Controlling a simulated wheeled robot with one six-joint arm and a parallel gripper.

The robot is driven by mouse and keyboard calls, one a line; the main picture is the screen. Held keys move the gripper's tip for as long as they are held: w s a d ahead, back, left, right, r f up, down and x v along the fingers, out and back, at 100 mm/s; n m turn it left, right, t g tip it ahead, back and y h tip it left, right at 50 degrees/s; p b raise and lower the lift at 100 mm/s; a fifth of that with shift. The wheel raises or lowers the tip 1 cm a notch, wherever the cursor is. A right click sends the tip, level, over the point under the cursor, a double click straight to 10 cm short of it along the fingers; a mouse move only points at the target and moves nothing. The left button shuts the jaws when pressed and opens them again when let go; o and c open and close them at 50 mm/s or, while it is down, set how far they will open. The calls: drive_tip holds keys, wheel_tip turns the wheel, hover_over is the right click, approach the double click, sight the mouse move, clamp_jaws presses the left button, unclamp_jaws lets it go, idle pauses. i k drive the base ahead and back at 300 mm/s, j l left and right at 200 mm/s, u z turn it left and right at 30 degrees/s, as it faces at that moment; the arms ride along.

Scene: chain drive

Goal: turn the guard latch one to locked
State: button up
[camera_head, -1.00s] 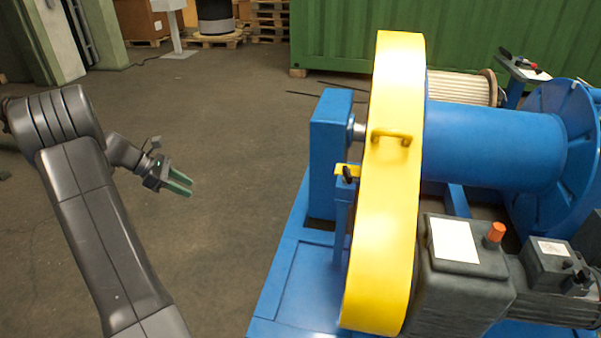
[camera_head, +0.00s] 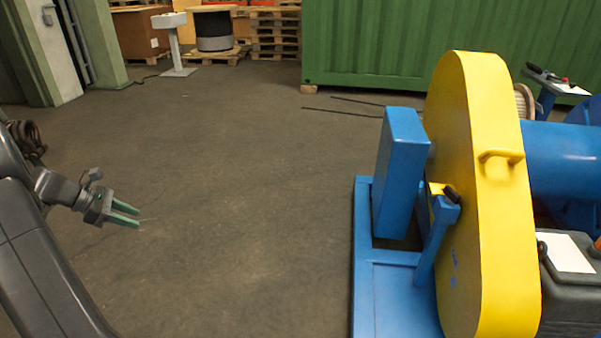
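The yellow chain guard (camera_head: 487,200) stands upright on the blue machine at the right. A small latch with a black handle (camera_head: 451,194) and a yellow plate sits on top of a blue post (camera_head: 434,243) at the guard's left side. I cannot tell from here whether it is locked, or which number it bears. My gripper (camera_head: 131,214) is at the left, over open floor, far from the latch. Its two green fingers are apart with nothing between them.
A blue bearing block (camera_head: 398,170) and blue base frame (camera_head: 392,300) stand left of the guard. A green container (camera_head: 440,45) is behind. Thin rods (camera_head: 345,112) lie on the floor. The floor (camera_head: 240,200) between my gripper and the machine is clear.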

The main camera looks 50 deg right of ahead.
sight(452, 198)
drive_tip(key=i+l+z, duration=0.15)
drive_tip(key=i+z, duration=0.45)
drive_tip(key=z, duration=0.25)
drive_tip(key=i+z, duration=0.4)
drive_tip(key=i+j+z, duration=0.15)
drive_tip(key=z, duration=0.25)
drive_tip(key=i+l+z, duration=0.2)
drive_tip(key=z, duration=0.2)
drive_tip(key=i+l+z, duration=0.1)
drive_tip(key=i+z, duration=0.5)
drive_tip(key=z, duration=0.2)
drive_tip(key=i+z, duration=0.45)
